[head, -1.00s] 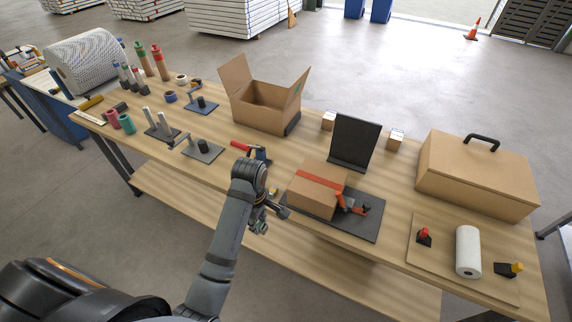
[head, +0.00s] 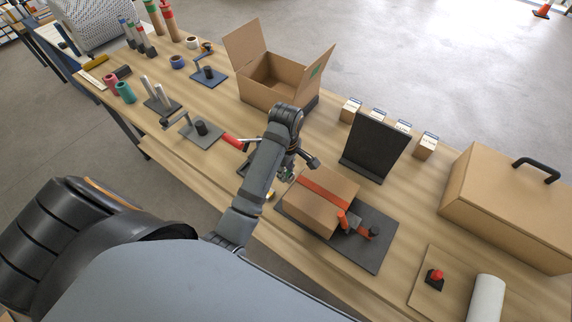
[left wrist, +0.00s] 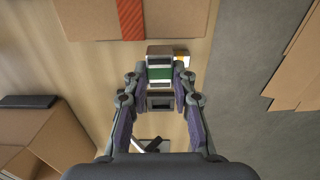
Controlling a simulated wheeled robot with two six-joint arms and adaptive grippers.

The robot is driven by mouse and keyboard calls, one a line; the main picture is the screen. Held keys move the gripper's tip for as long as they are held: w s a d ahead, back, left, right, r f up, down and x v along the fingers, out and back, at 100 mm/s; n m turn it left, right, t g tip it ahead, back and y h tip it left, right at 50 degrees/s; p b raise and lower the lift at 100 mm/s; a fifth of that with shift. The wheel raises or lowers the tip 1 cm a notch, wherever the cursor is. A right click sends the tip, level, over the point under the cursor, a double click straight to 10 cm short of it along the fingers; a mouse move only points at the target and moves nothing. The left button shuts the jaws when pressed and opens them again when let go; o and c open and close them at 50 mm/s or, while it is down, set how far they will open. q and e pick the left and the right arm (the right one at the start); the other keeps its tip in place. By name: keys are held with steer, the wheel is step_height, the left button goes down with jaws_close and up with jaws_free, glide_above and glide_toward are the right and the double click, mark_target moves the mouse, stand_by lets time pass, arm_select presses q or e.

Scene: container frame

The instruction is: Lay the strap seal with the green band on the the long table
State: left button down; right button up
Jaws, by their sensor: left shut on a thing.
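The strap seal with the green band (left wrist: 160,73) is a small silver metal piece, seen close in the left wrist view. My left gripper (left wrist: 161,80) is shut on it, with a finger on each side. In the head view my left gripper (head: 290,168) is above the long table (head: 215,103), just left of the taped carton, and its arm largely hides the seal. I cannot tell whether the seal touches the wood. A small yellow-marked piece (left wrist: 183,60) shows just beyond the seal in the wrist view. My right gripper is not in view.
A carton with orange-red tape (head: 322,198) sits on a dark mat (head: 372,243) beside my left gripper. An open box (head: 270,92) and a black upright plate (head: 375,147) stand behind. A red-handled tool (head: 233,141) lies to the left. The front table edge is close.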

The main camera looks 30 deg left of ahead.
arm_select(q)
steer(key=w+a+f+b, duration=0.1)
steer(key=w+f+b, duration=0.1)
steer(key=w+b, duration=0.1)
steer(key=w+a+f+b, duration=0.2)
steer(key=w+f+b, duration=0.1)
steer(key=w+a+f+b, duration=0.2)
steer(key=w+f+b, duration=0.1)
steer(key=shift+f, duration=0.1)
steer(key=shift+w+f+b, duration=0.1)
steer(key=shift+w+b, duration=0.05)
steer(key=shift+b, duration=0.3)
steer(key=shift+a, duration=0.1)
steer(key=shift+w+a+f+b, duration=0.2)
steer(key=shift+w+f+b, duration=0.3)
steer(key=shift+b, duration=0.3)
step_height(320, 180, down, 3)
steer(key=b, duration=0.3)
steer(key=shift+s, duration=0.1)
steer(key=shift+r+p, duration=0.1)
steer(key=shift+p, duration=0.2)
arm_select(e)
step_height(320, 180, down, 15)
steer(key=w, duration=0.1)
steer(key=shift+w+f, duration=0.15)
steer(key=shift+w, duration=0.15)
